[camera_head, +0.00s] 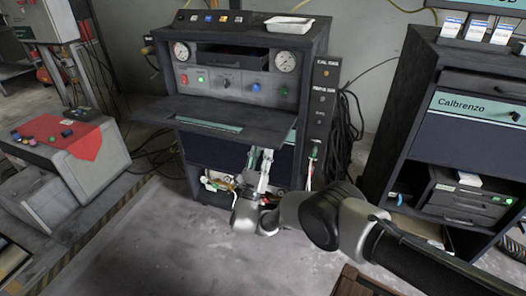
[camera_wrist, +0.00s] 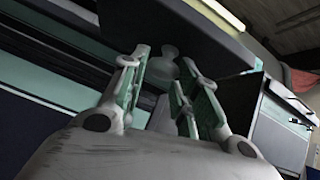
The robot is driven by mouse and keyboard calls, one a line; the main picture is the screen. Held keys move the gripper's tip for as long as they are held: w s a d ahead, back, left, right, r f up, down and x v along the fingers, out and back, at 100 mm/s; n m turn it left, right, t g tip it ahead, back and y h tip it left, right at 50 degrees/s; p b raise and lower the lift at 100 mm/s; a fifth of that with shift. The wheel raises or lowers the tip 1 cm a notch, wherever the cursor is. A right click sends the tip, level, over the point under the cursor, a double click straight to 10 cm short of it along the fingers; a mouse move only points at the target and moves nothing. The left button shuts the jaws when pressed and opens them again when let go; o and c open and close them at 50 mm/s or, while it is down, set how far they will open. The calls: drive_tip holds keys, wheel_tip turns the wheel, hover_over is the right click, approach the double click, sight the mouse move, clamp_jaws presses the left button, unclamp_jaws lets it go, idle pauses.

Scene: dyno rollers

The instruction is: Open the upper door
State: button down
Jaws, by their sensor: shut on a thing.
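The upper door appears to be the dark panel (camera_head: 225,115) that juts out from the front of the gauge cabinet like a shelf, with a teal strip along it. My gripper (camera_head: 261,152) is just below the right part of its front edge, fingers pointing up. In the wrist view my gripper (camera_wrist: 163,72) has its fingers on either side of a pale rounded knob (camera_wrist: 168,52), beside a dark panel (camera_wrist: 205,35). The fingers appear closed on this knob. How it joins the door is hard to make out.
A dark blue panel (camera_head: 222,153) lies below the jutting door, above an opening with small items. A Calbrenzo cabinet (camera_head: 455,135) stands at the right. A grey box with a red cloth (camera_head: 78,137) is at the left. Floor (camera_head: 145,240) is free at front left.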

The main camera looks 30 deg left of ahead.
drive_tip(key=shift+a+r, duration=0.15)
drive_tip(key=shift+a, duration=0.05)
drive_tip(key=c, duration=1.1)
unclamp_jaws()
drive_tip(key=shift+a, duration=0.1)
drive_tip(key=shift+f, duration=0.2)
drive_tip(key=v, duration=1.2)
drive_tip(key=shift+r, duration=0.1)
